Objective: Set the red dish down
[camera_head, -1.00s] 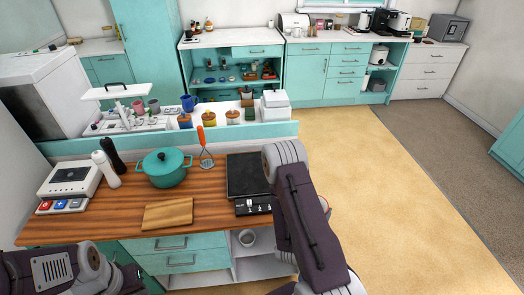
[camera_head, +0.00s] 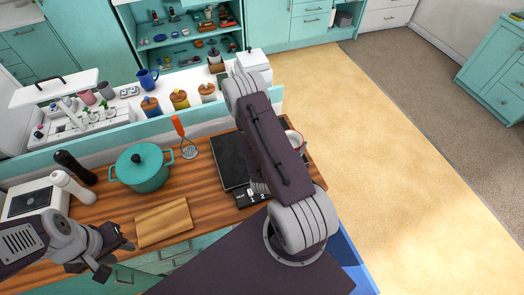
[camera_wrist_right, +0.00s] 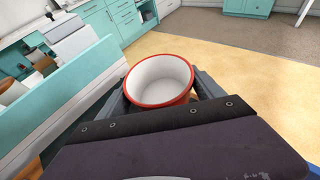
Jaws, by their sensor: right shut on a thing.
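The red dish, a round bowl with a red outside and rim and a white inside, shows in the right wrist view (camera_wrist_right: 158,78). It sits between the fingers of my right gripper (camera_wrist_right: 162,95), which is shut on it. The dish looks upright and empty. In the head view my right arm covers most of the dish (camera_head: 297,140); only a part shows at the counter's right end, and I cannot tell whether it touches the counter.
A raised ledge with jars runs behind. Open floor lies to the right.

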